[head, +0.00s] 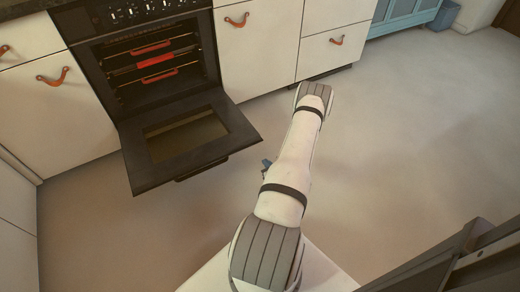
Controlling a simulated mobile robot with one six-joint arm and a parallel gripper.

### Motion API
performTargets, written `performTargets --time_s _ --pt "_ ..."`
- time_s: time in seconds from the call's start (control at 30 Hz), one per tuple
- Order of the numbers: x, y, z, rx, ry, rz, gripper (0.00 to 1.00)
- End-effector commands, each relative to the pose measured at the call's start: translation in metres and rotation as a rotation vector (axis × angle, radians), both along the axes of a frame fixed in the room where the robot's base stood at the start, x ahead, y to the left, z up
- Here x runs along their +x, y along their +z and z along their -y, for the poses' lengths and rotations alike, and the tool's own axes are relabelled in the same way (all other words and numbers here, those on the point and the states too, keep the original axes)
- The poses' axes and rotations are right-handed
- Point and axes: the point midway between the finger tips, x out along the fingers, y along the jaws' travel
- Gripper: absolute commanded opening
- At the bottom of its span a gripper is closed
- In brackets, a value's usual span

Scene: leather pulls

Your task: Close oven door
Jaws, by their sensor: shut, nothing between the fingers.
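The black oven (150,55) is built into the white cabinets at the upper left. Its door (187,138) is folded down wide open, with its window facing up and its handle along the near edge. Red-orange items lie on the racks inside the oven. The rest of my gripper is hidden behind my arm.
White cabinets with orange leather pulls stand left (50,110) and right (258,45) of the oven. Bare floor (420,130) lies right of my arm and in front of the door. A blue cabinet (402,15) stands at the back right.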

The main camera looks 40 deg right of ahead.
Motion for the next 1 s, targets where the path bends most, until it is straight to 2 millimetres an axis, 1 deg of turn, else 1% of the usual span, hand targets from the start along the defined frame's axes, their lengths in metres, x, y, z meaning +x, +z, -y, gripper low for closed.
performTargets --time_s 0.07,0.17,0.27,0.53,0.57,0.6,0.7,0.8,1.0 --pt "0.003 -0.005 0.003 0.000 -0.008 -0.001 0.00" --pt "0.014 -0.011 0.007 -0.003 -0.008 0.000 0.00" --pt "0.030 -0.020 0.013 -0.003 -0.010 0.000 0.00" --pt "0.081 -0.044 0.029 -0.003 -0.013 0.001 0.00" --pt "0.085 -0.044 0.031 -0.004 -0.014 0.002 0.00" --pt "0.083 -0.030 0.032 -0.003 -0.018 0.002 0.00" --pt "0.083 -0.017 0.032 -0.002 -0.018 0.001 0.00" --pt "0.083 -0.008 0.032 -0.002 -0.018 0.001 0.00" --pt "0.083 0.000 0.032 0.000 -0.018 0.000 0.00"
